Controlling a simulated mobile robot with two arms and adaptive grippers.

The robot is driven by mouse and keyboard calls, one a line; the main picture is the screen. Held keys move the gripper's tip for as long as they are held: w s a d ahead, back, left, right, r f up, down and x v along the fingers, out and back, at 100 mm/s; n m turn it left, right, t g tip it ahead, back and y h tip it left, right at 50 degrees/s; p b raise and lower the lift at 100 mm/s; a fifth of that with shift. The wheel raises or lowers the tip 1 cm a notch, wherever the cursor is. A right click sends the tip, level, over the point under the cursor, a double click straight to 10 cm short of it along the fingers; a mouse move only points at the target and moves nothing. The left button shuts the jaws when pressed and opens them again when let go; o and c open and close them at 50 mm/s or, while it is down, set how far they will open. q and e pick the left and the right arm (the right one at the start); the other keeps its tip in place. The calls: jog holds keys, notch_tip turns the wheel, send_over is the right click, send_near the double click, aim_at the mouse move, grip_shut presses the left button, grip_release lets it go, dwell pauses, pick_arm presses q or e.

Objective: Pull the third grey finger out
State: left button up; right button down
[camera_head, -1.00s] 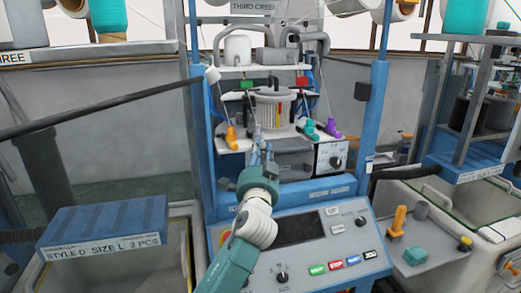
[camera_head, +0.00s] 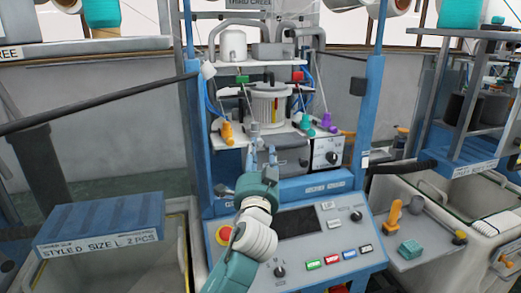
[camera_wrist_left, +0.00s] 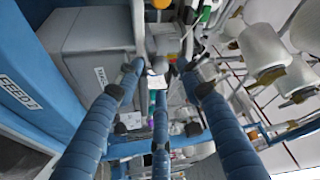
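The knitting machine stands in a blue frame (camera_head: 365,120), with a pale ribbed cylinder (camera_head: 268,104) in its middle. I cannot pick out the grey finger for certain. A dark grey rounded part (camera_head: 291,157) sits under the white plate (camera_head: 232,138), just right of my left gripper. My left gripper (camera_head: 261,152) is in front of the machine below the cylinder, above the control panel. Its blue fingers are spread, and they also show apart in the left wrist view (camera_wrist_left: 158,75). I see nothing clearly held between them. My right gripper is not in view.
Orange (camera_head: 227,133), teal and purple (camera_head: 327,122) cones stand on the plate beside the cylinder. A control box (camera_head: 327,152) is to the right. A blue box (camera_head: 100,222) sits over a bin at left. A side tray (camera_head: 430,235) holds small parts at right.

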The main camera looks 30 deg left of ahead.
pick_arm(q)
jog(key=v, duration=1)
jog(key=shift+d, duration=0.2)
